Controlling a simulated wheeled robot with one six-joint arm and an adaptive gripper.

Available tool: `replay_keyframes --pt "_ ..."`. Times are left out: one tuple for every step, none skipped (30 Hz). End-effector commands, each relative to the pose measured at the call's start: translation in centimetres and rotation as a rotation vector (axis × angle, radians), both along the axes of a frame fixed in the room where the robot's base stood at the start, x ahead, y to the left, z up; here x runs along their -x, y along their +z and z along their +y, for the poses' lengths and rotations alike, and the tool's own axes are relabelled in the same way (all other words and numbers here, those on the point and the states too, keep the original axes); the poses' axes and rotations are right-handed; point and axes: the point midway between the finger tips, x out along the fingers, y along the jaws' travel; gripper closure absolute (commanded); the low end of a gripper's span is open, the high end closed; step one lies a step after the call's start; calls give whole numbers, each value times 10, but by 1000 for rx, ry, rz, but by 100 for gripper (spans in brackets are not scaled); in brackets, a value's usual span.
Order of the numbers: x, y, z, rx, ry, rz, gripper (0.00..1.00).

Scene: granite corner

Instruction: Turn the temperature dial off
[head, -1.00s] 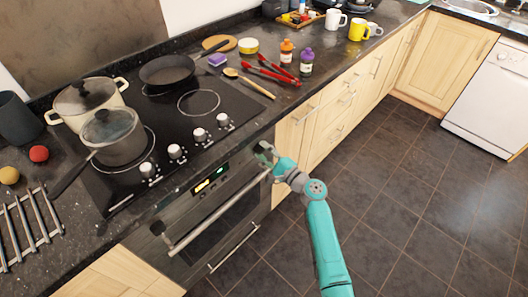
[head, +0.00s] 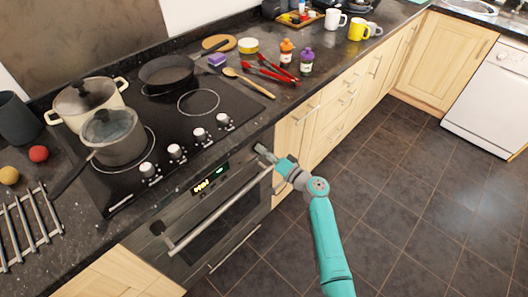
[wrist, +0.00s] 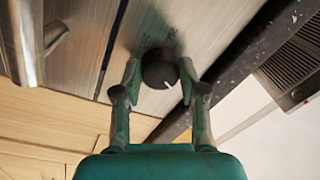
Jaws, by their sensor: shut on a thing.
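The temperature dial (wrist: 159,66) is a round black knob on the brushed-metal oven front, in the upper middle of the wrist view. A white mark on it points to the lower right of that view. Faint printed markings show on the metal beside it. My gripper (wrist: 160,72) has one finger on each side of the dial and is shut on it. In the head view my gripper (head: 264,153) is at the right end of the oven's control panel (head: 212,178), and it hides the dial there.
The oven handle (head: 222,212) runs just below the panel and shows close by in the wrist view (wrist: 26,42). The worktop edge overhangs the panel. Hob knobs (head: 199,135) and a saucepan (head: 115,137) are above. The floor at right is clear.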

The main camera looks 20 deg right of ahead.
Motion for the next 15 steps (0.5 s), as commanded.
replay_keyframes --pt "0 -1 1 36 3 -17 93" --pt "0 -1 1 61 3 -30 93" --pt "0 -2 1 92 3 -48 93" --pt "0 -2 1 115 3 -60 93" --pt "0 -2 1 137 3 -71 93" --pt "0 -2 1 165 3 -87 93" --pt "0 -2 1 185 3 -98 93" --pt "0 -2 1 206 2 -109 93" --pt "0 -2 1 230 3 -123 93" --pt "0 -2 0 248 2 -132 93" --pt "0 -2 0 265 3 -141 93" --pt "0 -2 0 287 2 -153 93" --pt "0 -2 0 300 2 -161 93" --pt "0 -2 0 315 2 -169 93" --pt "0 -2 0 332 3 -177 93"
